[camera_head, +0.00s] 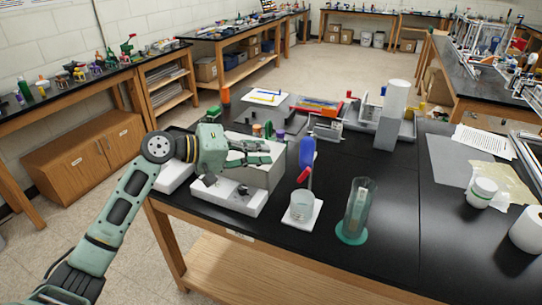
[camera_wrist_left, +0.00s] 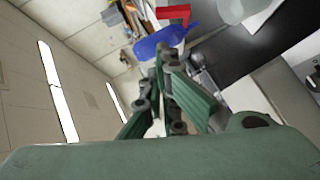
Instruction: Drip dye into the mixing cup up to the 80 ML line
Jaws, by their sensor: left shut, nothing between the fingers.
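A clear mixing cup (camera_head: 301,206) stands on a white square pad (camera_head: 317,217) near the table's front edge. A blue rounded vessel (camera_head: 307,152) shows just above and behind the cup, with a red part (camera_head: 308,178) under it. I cannot tell how they are joined or whether dye is inside. The cup's scale lines are too small to read. My left gripper (camera_head: 268,152) is shut and empty, to the left of the blue vessel and apart from it. In the left wrist view, the blue vessel (camera_wrist_left: 160,41) and red part (camera_wrist_left: 173,14) lie beyond the fingertips. My right gripper is not in view.
A tall clear cylinder on a green base (camera_head: 352,236) stands right of the cup. A grey-white box (camera_head: 262,178) lies under my left gripper. Several tools and bins crowd the table's back.

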